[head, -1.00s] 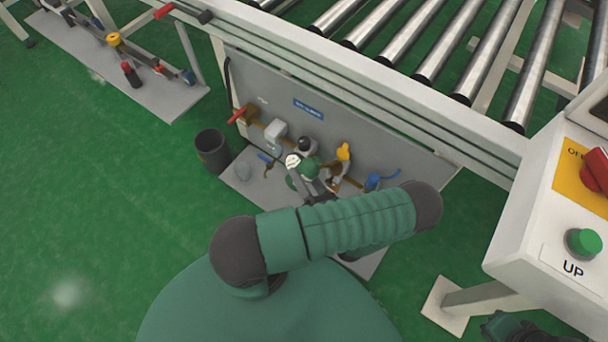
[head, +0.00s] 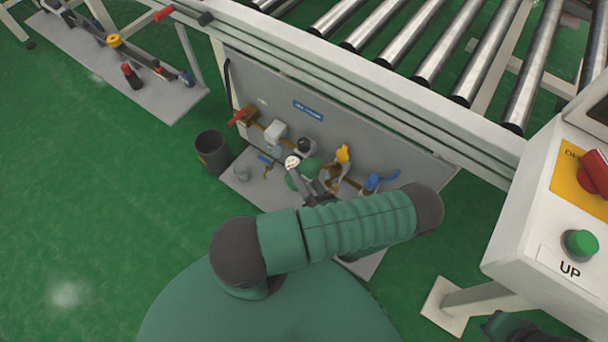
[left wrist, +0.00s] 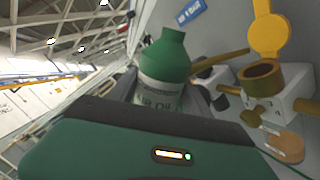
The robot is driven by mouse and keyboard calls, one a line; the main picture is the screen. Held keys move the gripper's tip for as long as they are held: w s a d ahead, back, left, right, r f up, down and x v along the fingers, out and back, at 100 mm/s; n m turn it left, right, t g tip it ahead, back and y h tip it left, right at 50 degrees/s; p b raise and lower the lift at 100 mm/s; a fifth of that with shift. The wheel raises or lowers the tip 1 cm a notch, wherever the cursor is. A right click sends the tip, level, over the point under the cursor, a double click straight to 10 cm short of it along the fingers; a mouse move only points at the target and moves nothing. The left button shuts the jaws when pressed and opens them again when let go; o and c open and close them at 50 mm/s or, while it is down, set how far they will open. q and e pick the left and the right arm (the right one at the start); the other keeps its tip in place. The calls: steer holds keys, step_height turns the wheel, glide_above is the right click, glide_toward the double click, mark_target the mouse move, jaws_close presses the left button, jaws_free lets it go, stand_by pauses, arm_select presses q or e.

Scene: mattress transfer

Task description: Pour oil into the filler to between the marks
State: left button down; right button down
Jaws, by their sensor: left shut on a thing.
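A green oil bottle (left wrist: 165,65) with a pale label stands out between the fingers of my left gripper (left wrist: 170,100), which is shut on it. The bottle's neck points up in the left wrist view, apart from the filler. The filler (left wrist: 262,76) is an open brass ring with its yellow cap (left wrist: 268,28) swung up, to the right of the bottle. An amber oval (left wrist: 284,143), perhaps the level glass, lies below it; no marks are readable. In the head view the bottle (head: 303,176) is beside the yellow cap (head: 343,153), and my arm hides the gripper partly.
A dark bin (head: 212,150) is to the left. A control box (head: 540,220) is at right.

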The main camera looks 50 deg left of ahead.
arm_select(q)
steer(key=shift+r, duration=0.2)
steer(key=shift+r+m+p, duration=0.25)
steer(key=shift+m+p, duration=0.05)
steer(key=shift+m, duration=0.2)
steer(key=shift+w+r, duration=0.1)
steer(key=shift+r, duration=0.1)
stand_by(1.0)
steer(key=shift+r+m+p, duration=0.2)
steer(key=shift+m+p, duration=0.1)
steer(key=shift+m, duration=0.1)
steer(key=shift+w+r, duration=0.1)
steer(key=shift+r, duration=0.05)
stand_by(0.9)
steer(key=shift+r+m+t+p, duration=0.2)
steer(key=shift+m+t+p, duration=0.1)
steer(key=shift+m+t, duration=0.15)
steer(key=shift+w, duration=0.1)
stand_by(0.6)
